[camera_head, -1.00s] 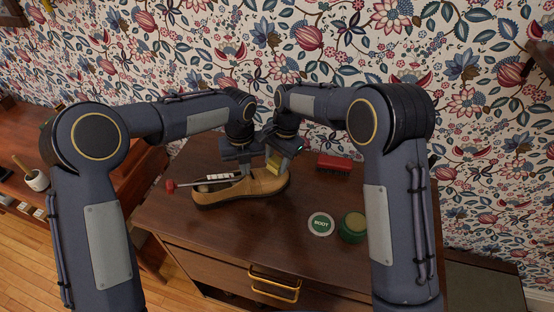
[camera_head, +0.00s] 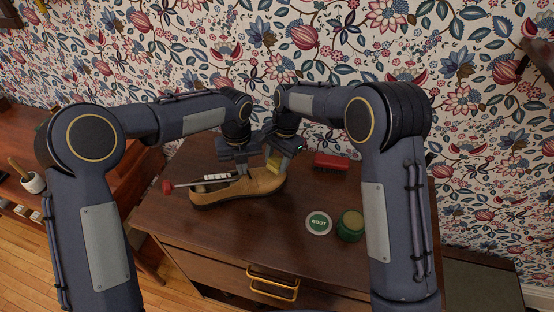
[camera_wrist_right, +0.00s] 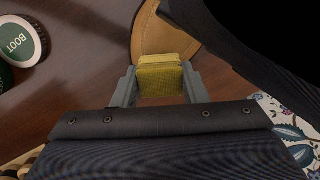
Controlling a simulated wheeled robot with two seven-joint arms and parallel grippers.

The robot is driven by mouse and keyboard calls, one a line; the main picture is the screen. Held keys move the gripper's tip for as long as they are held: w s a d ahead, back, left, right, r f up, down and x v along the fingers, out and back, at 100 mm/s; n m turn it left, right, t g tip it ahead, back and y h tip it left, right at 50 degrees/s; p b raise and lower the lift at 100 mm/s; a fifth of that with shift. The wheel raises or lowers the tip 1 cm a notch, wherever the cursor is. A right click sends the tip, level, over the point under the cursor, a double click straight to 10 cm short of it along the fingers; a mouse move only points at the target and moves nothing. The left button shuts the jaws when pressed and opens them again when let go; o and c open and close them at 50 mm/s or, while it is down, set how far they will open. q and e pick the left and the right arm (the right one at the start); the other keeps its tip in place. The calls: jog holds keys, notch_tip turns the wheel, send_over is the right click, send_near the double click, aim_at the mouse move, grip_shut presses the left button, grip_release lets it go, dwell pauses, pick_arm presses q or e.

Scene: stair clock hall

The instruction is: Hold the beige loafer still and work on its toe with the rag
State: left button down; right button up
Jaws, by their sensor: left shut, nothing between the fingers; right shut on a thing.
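The beige loafer (camera_head: 225,196) lies on the brown cabinet top with its toe to the right; the toe also shows in the right wrist view (camera_wrist_right: 168,36). My left gripper (camera_head: 241,170) is at the shoe's opening, shut with nothing seen in it; its fingertips are hard to make out. My right gripper (camera_head: 276,160) is shut on the folded yellow rag (camera_wrist_right: 160,78) at the toe. The rag is against or just above the leather; I cannot tell which. The arms hide little of the shoe.
A red block-like brush (camera_head: 331,161) lies behind and right of the shoe. A lid marked BOOT (camera_head: 318,223) and a green jar (camera_head: 351,226) stand to the front right. The cabinet's front is clear.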

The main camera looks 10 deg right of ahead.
jog(key=shift+s+a+r, duration=0.1)
jog(key=shift+s+a, duration=0.05)
jog(key=shift+a, duration=0.4)
jog(key=shift+s+a, duration=0.15)
jog(key=shift+a, duration=0.35)
jog(key=shift+d, duration=0.15)
jog(key=shift+w+d+f, duration=0.2)
jog(key=shift+d, duration=0.4)
jog(key=shift+w+d+f, duration=0.15)
jog(key=shift+d+f, duration=0.05)
jog(key=shift+d, duration=0.35)
jog(key=shift+s+a+r, duration=0.15)
jog(key=shift+s+a, duration=0.05)
jog(key=shift+a, duration=0.45)
jog(key=shift+s+a+r, duration=0.15)
jog(key=shift+a, duration=0.5)
jog(key=shift+w+d+f, duration=0.2)
jog(key=shift+d+f, duration=0.05)
jog(key=shift+d, duration=0.5)
jog(key=shift+w+d+f, duration=0.15)
jog(key=shift+d+f, duration=0.05)
jog(key=shift+d, duration=0.5)
jog(key=shift+w+d+r, duration=0.1)
jog(key=shift+d+r, duration=0.05)
jog(key=shift+r, duration=0.35)
jog(key=shift+d+r, duration=0.15)
jog(key=shift+r, duration=1.95)
